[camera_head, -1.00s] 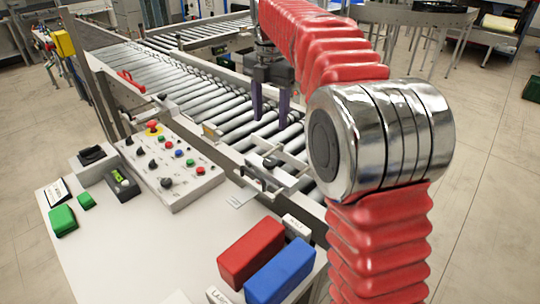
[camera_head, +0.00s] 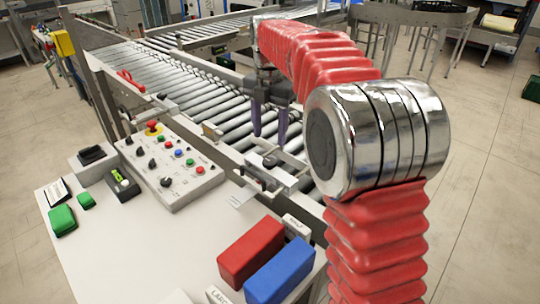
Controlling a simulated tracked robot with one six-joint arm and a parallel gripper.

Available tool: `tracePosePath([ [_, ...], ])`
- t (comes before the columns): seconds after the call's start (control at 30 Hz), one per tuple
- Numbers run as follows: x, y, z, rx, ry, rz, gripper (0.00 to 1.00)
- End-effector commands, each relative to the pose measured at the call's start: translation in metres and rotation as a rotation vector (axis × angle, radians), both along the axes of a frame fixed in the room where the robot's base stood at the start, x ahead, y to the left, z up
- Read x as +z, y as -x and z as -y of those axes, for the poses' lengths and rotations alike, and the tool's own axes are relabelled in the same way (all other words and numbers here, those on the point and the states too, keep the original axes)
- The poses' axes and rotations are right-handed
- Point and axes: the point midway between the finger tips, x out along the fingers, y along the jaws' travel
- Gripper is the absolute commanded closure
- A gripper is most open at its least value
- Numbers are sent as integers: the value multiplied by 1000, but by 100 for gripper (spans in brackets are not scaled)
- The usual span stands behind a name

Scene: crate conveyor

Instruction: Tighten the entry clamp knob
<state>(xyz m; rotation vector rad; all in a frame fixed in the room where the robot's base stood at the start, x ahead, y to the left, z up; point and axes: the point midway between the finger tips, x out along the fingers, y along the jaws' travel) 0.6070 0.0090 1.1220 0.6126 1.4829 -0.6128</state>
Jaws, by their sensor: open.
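A small dark knob (camera_head: 270,161) sits on a metal clamp bracket (camera_head: 285,178) at the near side rail of the roller conveyor, in the middle of the head view. I take it for the entry clamp knob; no label on it can be read. My gripper (camera_head: 269,133) points down just above and behind the knob in the picture. Its two dark purple fingers are apart, with nothing between them. The fingers look clear of the knob, but the exact gap is hard to judge.
The roller conveyor (camera_head: 190,95) runs to the back left. A control panel (camera_head: 190,196) with buttons and knobs lies to its near side. A red block (camera_head: 250,250) and a blue block (camera_head: 280,272) are on the white table (camera_head: 150,255). My red arm covers the right.

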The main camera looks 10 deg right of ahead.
Motion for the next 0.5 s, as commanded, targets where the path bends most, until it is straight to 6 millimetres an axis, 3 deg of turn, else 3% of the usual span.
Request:
tracePosePath([
  [0.5, -75, 0, 0, -1, 0, -1, 49],
])
